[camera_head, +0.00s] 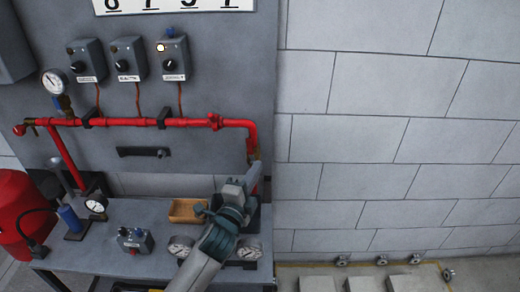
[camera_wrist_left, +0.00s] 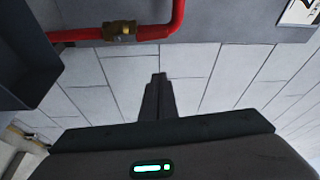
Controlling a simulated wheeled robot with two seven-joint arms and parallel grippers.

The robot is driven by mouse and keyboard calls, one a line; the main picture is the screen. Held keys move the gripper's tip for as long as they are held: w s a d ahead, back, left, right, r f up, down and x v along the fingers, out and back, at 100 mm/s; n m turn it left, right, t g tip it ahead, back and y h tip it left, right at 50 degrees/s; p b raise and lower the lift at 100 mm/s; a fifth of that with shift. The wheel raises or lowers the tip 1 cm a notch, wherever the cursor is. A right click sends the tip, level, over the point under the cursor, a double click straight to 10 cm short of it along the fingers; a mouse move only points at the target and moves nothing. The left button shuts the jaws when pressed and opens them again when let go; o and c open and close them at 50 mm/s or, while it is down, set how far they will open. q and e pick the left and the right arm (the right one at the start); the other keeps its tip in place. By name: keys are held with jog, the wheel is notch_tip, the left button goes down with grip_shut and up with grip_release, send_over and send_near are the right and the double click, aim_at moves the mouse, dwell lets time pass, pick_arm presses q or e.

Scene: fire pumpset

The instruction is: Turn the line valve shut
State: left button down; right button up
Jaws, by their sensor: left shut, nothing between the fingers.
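A red pipe (camera_head: 135,122) runs across the grey panel and bends down at its right end. A brass valve body (camera_head: 254,155) shows on that downward part, partly hidden behind my left gripper (camera_head: 257,168). In the left wrist view the brass valve body (camera_wrist_left: 120,31) sits on the red pipe near the top, left of centre. My left gripper (camera_wrist_left: 159,78) points up between its fingers with nothing in them; it is shut and appears apart from the valve there. The valve's handle cannot be made out. My right gripper is not in view.
Below the panel, a grey bench (camera_head: 80,262) holds a wooden tray (camera_head: 186,210), a small control box (camera_head: 135,240) and gauges (camera_head: 181,247). A red tank (camera_head: 20,215) stands at left.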

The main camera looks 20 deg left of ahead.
aim_at(251, 151)
pick_arm(q)
jog(key=shift+f, duration=0.2)
jog(key=w+a+p, duration=0.3)
jog(key=w+p, duration=0.2)
jog(key=w, duration=0.4)
jog(key=shift+a, duration=0.15)
dwell(0.5)
jog(key=shift+s+a, duration=0.1)
dwell(0.3)
